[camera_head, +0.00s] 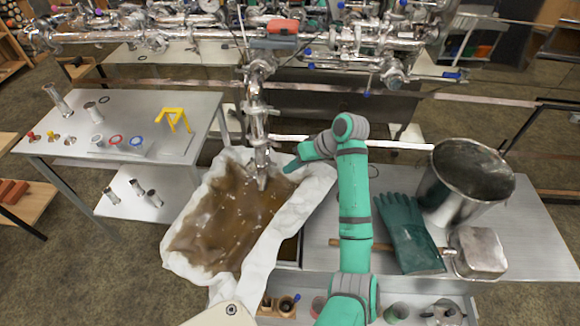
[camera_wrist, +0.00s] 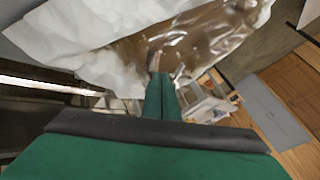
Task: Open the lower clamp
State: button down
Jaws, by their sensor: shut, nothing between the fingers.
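A shiny steel pipe assembly (camera_head: 255,100) hangs down in the middle of the head view, its lower end over a tray of brown syrup. The lower clamp (camera_head: 260,142) seems to be the fitting low on this pipe; its lever and whether it is open are too small to tell. My gripper (camera_head: 290,167) is just right of the pipe's lower end, below the clamp and seemingly apart from it. In the wrist view my green fingers (camera_wrist: 161,90) are together, empty, pointing toward the syrup and white cloth. The clamp does not show clearly there.
The syrup tray lined with white cloth (camera_head: 178,250) lies under the pipe. On the right table stand a steel pot (camera_head: 440,195), a green glove (camera_head: 408,230) and a metal dipper (camera_head: 478,250). A left table (camera_head: 180,105) holds small fittings and a yellow stand (camera_head: 174,120).

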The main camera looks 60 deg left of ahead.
jog(key=s+a+f, duration=0.4)
jog(key=s+f, duration=0.1)
jog(key=s, duration=0.1)
jog(key=shift+s+f, duration=0.25)
jog(key=shift+s, duration=0.05)
jog(key=shift+s, duration=0.15)
